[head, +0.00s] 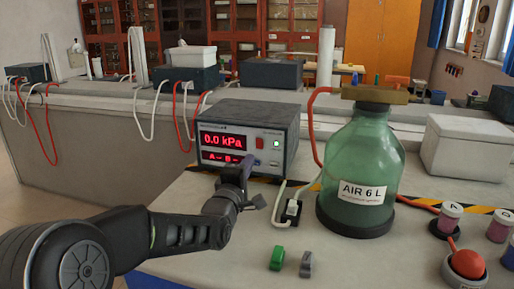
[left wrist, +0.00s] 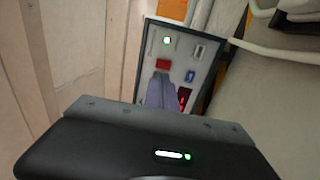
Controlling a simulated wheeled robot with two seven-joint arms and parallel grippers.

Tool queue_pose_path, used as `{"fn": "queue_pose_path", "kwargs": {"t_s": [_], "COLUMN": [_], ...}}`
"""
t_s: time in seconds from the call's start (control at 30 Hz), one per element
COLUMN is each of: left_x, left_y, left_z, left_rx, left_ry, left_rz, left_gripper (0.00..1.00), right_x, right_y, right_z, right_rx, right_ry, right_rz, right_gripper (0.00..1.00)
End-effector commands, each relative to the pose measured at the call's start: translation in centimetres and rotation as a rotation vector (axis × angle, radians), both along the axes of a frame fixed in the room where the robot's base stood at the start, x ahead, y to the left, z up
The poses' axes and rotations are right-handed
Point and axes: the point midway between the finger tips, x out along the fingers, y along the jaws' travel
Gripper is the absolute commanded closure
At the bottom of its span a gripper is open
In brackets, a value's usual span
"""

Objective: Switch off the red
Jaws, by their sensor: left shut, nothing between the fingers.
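A grey instrument box (head: 285,125) stands on the bench with a red "0.0 kPa" display. A small red switch (head: 260,142) sits on its front panel, beside a lit green lamp (head: 277,143). In the left wrist view the red switch (left wrist: 163,65) and the lit green lamp (left wrist: 166,41) also show. My left gripper (head: 243,168) is shut and empty, in front of the panel's lower part. In the left wrist view its fingers (left wrist: 160,92) end right at the red switch's edge; I cannot tell whether they touch it. My right gripper is out of view.
A green glass bottle (head: 362,165) labelled "AIR 6 L" stands right of the instrument, with a red hose. A small cabled box (head: 291,210) lies before the instrument. A green clip (head: 277,258) and a grey clip (head: 306,264) are nearer. A white box (head: 465,148) is at right.

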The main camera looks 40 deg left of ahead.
Motion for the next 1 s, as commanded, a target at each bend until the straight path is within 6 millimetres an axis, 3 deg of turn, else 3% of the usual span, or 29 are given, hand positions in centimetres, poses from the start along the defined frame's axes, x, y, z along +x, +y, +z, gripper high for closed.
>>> {"fn": "queue_pose_path", "kwargs": {"t_s": [0.2, 0.4, 0.87, 1.0], "left_x": [4.3, 6.9, 7.8, 8.1], "left_y": [1.4, 2.4, 2.7, 2.8], "left_z": [0.5, 0.9, 1.0, 0.9], "left_rx": [-0.001, 0.0, 0.0, 0.001], "left_ry": [0.0, 0.0, 0.0, -0.003], "left_rz": [-0.001, 0.0, 0.0, 0.0], "left_gripper": [1.0, 1.0, 1.0, 1.0], "right_x": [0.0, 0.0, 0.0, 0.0], "right_y": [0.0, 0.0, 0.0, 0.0], "right_z": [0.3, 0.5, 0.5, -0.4], "right_rx": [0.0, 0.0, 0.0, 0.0], "right_ry": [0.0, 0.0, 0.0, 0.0], "right_rz": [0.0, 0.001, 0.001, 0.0], "right_gripper": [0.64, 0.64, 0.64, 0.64]}}
